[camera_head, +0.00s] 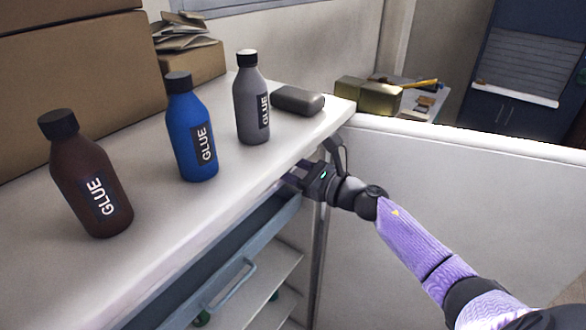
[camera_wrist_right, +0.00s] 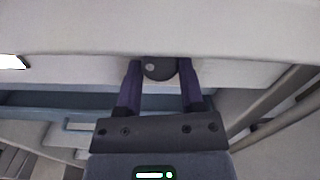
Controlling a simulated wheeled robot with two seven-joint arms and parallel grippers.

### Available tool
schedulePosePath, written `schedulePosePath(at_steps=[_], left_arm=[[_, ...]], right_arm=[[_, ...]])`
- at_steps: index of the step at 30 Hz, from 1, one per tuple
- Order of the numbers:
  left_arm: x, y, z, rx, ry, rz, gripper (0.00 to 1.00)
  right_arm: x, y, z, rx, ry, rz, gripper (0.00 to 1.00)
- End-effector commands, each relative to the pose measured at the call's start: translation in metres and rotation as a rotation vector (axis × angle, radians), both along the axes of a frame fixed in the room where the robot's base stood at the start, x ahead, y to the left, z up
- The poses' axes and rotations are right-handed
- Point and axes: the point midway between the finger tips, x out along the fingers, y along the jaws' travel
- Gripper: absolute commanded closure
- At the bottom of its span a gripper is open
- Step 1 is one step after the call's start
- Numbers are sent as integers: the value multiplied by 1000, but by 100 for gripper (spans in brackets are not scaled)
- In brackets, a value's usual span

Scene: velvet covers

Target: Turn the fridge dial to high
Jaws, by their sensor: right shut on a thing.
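The fridge dial (camera_wrist_right: 160,69) is a small dark round knob with a lighter dot left of its centre, set in the pale strip under the fridge's top edge. My right gripper (camera_head: 290,178) reaches in from the right to just under that edge; the head view does not show the dial. In the right wrist view, the two purple fingers of my right gripper (camera_wrist_right: 159,78) stand on either side of the dial and are shut on it. I cannot read any setting marks. The fridge door (camera_head: 440,200) stands open to the right. My left gripper is not in view.
On the fridge top stand a brown glue bottle (camera_head: 92,175), a blue one (camera_head: 190,130) and a grey one (camera_head: 250,98). A grey rounded block (camera_head: 298,100) lies near the corner. A blue drawer (camera_head: 225,265) and shelves show below my gripper.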

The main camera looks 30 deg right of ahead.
Motion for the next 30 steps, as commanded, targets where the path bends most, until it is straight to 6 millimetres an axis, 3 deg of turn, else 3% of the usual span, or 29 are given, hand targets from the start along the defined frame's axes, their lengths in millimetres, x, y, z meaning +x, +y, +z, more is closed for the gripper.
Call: schedulePosePath(at_steps=[8,30], left_arm=[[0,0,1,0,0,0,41],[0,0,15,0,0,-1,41]], right_arm=[[0,0,1,146,60,0,100],[0,0,2,795,328,-1,100]])
